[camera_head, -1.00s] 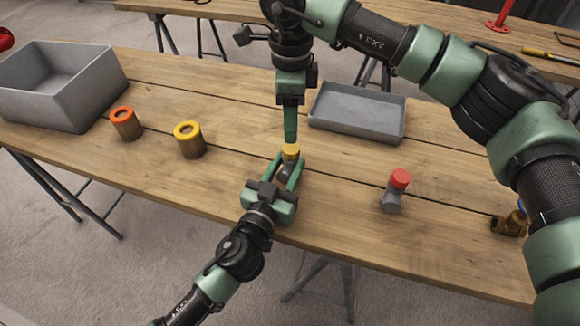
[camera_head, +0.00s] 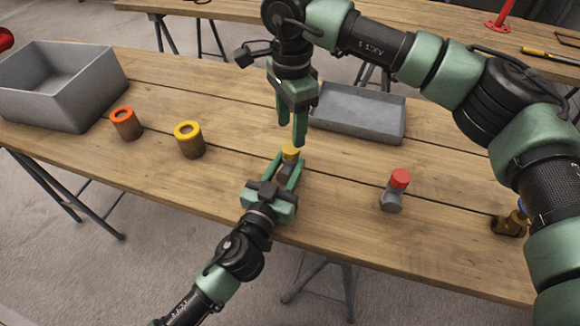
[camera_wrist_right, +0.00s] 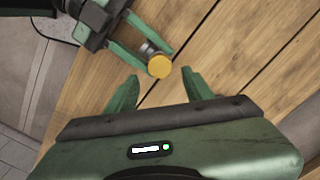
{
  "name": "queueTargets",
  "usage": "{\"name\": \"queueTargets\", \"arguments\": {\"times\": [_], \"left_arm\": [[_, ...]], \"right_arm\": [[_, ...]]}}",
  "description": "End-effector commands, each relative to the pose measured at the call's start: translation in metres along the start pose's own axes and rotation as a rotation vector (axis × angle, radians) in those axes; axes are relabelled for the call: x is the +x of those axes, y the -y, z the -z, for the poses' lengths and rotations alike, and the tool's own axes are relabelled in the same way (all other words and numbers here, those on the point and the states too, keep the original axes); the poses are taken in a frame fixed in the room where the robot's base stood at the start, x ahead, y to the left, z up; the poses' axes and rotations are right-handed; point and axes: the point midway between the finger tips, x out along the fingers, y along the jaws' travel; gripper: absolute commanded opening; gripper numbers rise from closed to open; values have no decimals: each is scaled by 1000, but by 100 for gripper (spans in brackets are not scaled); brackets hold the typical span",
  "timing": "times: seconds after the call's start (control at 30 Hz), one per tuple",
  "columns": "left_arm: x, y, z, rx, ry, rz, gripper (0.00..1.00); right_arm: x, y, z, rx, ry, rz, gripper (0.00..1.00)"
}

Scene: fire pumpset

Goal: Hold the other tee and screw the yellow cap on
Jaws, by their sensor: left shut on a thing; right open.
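My left gripper (camera_head: 286,174) is shut on a grey tee (camera_head: 286,170) near the front edge of the table. The yellow cap (camera_head: 291,151) sits on the tee's end. In the right wrist view the yellow cap (camera_wrist_right: 159,66) faces the camera, with part of the grey tee (camera_wrist_right: 148,48) behind it between the left fingers. My right gripper (camera_head: 291,130) is open and empty just above and behind the cap; its fingers (camera_wrist_right: 161,88) are spread apart and clear of it. How tightly the cap is threaded cannot be told.
A brass-coloured fitting (camera_head: 511,223) is farther right. Orange-ringed (camera_head: 126,123) and yellow-ringed (camera_head: 189,140) brown cylinders stand left. A deep grey bin (camera_head: 62,88) and a shallow grey tray (camera_head: 358,112) stand farther back.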

Motion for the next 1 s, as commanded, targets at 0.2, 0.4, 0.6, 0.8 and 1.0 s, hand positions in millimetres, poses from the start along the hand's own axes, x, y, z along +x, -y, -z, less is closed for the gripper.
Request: {"name": "queueTargets", "arguments": {"times": [0.2,0.4,0.6,0.8,1.0], "left_arm": [[0,0,1,0,-2,0,0],[0,0,1,0,-2,0,0],[0,0,1,0,-2,0,0],[0,0,1,0,-2,0,0],[0,0,1,0,-2,0,0]], "right_arm": [[36,-1,0,1,0,-2,52],[56,0,0,1,0,0,52],[61,0,0,1,0,1,52],[60,0,0,1,0,0,44],[60,0,0,1,-1,1,0]]}}
